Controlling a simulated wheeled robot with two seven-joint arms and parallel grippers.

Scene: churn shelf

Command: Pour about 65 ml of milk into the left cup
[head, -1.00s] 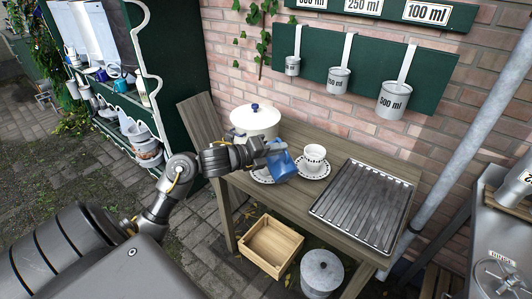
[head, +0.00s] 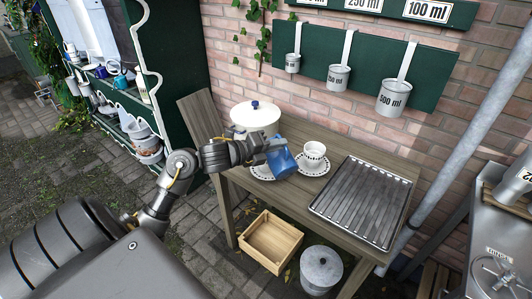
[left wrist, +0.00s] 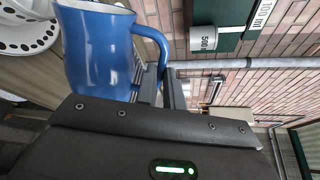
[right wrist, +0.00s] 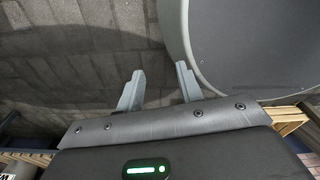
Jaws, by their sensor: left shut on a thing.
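The blue jug (head: 284,161) is tilted above the left saucer (head: 259,173) on the wooden table. My left gripper (head: 268,148) is shut on its handle; the handle (left wrist: 161,48) shows in the left wrist view. The left cup is hidden behind the jug and gripper in the head view; a white cup (left wrist: 32,8) on a dotted saucer (left wrist: 28,38) shows partly in the left wrist view. The right cup (head: 314,153) stands upright on its saucer (head: 313,168). No milk stream is visible. My right gripper (right wrist: 158,88) is open and empty over paving.
A white lidded pot (head: 255,117) stands behind the jug. A ridged metal tray (head: 362,202) covers the table's right part. Measuring ladles (head: 394,98) hang on the wall. A wooden crate (head: 270,242) and a lidded can (head: 320,268) are below the table.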

